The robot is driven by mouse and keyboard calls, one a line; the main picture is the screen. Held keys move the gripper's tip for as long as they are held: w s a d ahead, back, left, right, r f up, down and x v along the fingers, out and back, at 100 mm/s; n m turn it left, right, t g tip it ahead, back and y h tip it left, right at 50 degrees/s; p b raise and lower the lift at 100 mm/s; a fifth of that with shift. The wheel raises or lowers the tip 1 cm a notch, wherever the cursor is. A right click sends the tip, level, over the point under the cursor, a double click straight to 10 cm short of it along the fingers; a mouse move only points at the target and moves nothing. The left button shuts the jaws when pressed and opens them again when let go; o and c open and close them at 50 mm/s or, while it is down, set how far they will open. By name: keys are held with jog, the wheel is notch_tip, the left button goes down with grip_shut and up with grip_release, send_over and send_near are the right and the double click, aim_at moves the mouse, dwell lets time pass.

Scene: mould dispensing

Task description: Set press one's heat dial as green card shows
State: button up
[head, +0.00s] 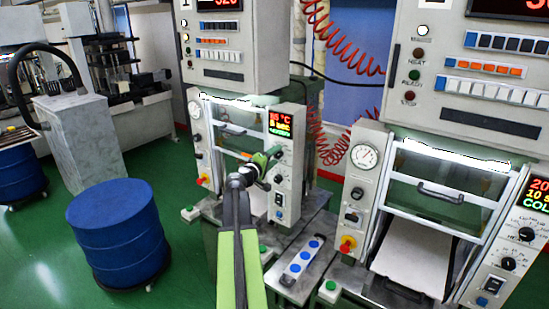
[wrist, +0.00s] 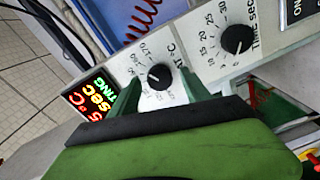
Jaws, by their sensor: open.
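Press one (head: 237,115) is the left press, under a cabinet marked 1. Its lit display (head: 280,122) appears to read 85 °C and 8 sec; in the wrist view the display (wrist: 88,103) is partly cut off. The heat dial (wrist: 160,75) is a black knob with a white pointer mark on a printed scale. My green gripper (head: 268,160) is at the control panel. In the wrist view my open gripper (wrist: 160,90) has one fingertip on each side of the heat dial; whether they touch it I cannot tell. I see no green card.
The time dial (wrist: 236,40) sits beside the heat dial on the same panel. A second press (head: 435,200) stands to the right, with a blue-button box (head: 300,262) between them. A blue drum (head: 117,232) stands on the green floor at left. Red coiled hoses (head: 340,45) hang behind.

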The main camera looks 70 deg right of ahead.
jog(key=v, duration=1.7)
jog(key=shift+a, duration=0.2)
jog(key=w+a+f+n+t+y+b, duration=0.1)
jog(key=w+a+f+n+t+b, duration=0.15)
jog(key=w+a, duration=0.7)
jog(key=w+a+f+n+t+b, duration=0.1)
jog(key=w+a+f+t, duration=0.3)
jog(key=w+a, duration=0.55)
jog(key=w+a+f+t+y+b, duration=0.2)
jog(key=w+a+f+y, duration=0.1)
jog(key=w+a+f, duration=0.55)
jog(key=w+a+f+y, duration=0.2)
jog(key=a+f+y, duration=0.3)
jog(key=a, duration=0.8)
jog(key=s+a+f+g+y, duration=0.1)
jog(key=s+a+f+y, duration=0.1)
jog(key=a, duration=0.5)
jog(key=s+a+f+n+g+y+b, duration=0.1)
jog(key=s+a+f+g+y, duration=0.1)
jog(key=a+f, duration=0.3)
jog(key=s+a+f+n+g+y, duration=0.1)
jog(key=s+a+f+y, duration=0.2)
jog(key=a, duration=0.8)
jog(key=shift+a+f+y+b, duration=0.15)
jog(key=shift+f+y+b, duration=0.15)
jog(key=shift+y, duration=0.4)
